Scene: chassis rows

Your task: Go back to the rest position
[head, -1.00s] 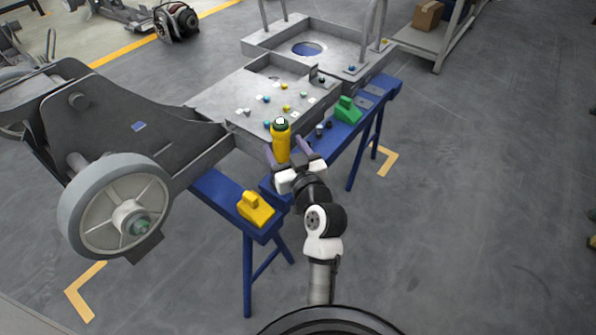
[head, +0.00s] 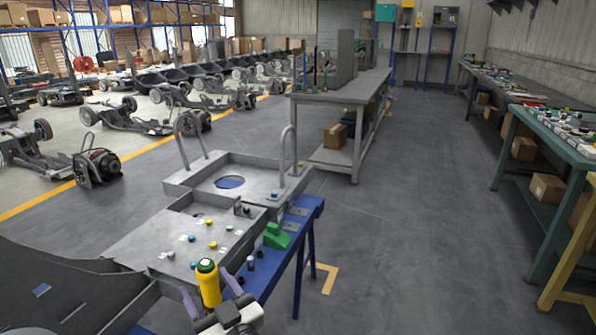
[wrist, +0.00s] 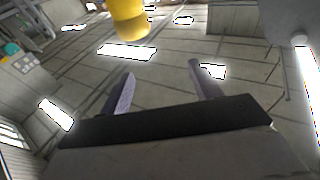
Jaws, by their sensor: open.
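My gripper (head: 210,292) is at the bottom of the head view, with its two fingers apart. A yellow bottle-like thing (head: 208,286) with a dark green and white top stands upright by the near edge of the grey chassis plate (head: 135,240). In the head view it appears between the fingers. In the wrist view the yellow thing (wrist: 128,18) is at the top, beyond the two open fingers (wrist: 160,85), and the gap between them is empty. Most of my arm is out of the head view.
A green block (head: 277,236) sits on the blue trestle (head: 310,215) beside the chassis. Small coloured buttons dot the plate. A grey workbench (head: 345,95) stands behind, and a green table (head: 555,140) at the right. The floor between is clear.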

